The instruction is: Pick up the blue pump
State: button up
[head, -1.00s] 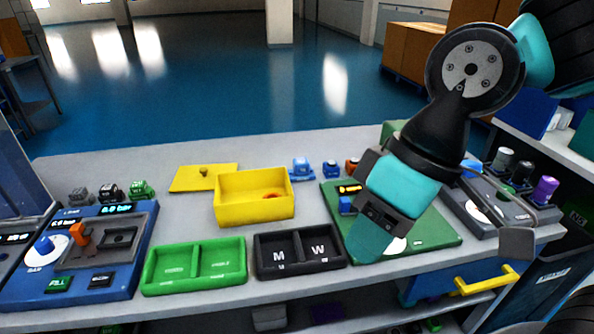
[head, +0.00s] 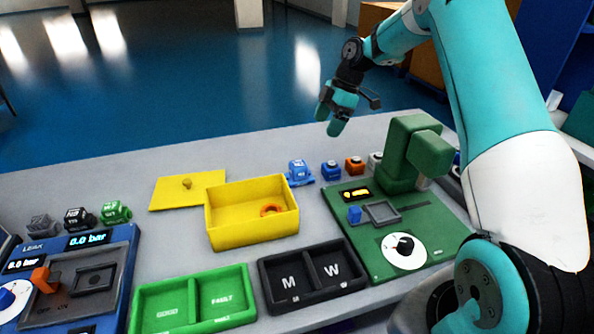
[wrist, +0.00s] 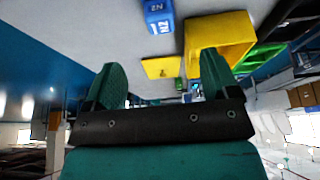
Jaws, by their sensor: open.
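A blue pump with white lettering (head: 299,173) stands on the grey table, just behind the right end of the yellow box. It appears to be the blue lettered block at the top of the wrist view (wrist: 158,16). My gripper (head: 330,118) hangs in the air beyond the table's back edge in the head view, up and right of the pump. In the wrist view the two teal fingers of my gripper (wrist: 163,70) are wide apart with nothing between them. The pump is clear of the fingers.
Right of the pump stand a smaller blue block (head: 331,170) and an orange block (head: 354,165). The yellow box (head: 252,228) holds an orange ring; its lid (head: 180,192) lies behind it. A green press station (head: 415,150) stands to the right.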

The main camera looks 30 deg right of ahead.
aim_at(299, 164)
jog(key=x, duration=0.3)
jog(key=a+p+x, duration=0.1)
jog(key=x, duration=0.3)
jog(key=a+r+x, duration=0.1)
jog(key=x, duration=0.2)
jog(key=shift+w+a+f, duration=0.15)
jog(key=shift+a+f, duration=0.1)
jog(key=shift+f, duration=0.15)
jog(key=shift+p+x, duration=1.05)
jog(key=shift+x, duration=1.7)
jog(key=shift+w, duration=0.1)
jog(key=shift+c, duration=0.2)
jog(key=c, duration=1)
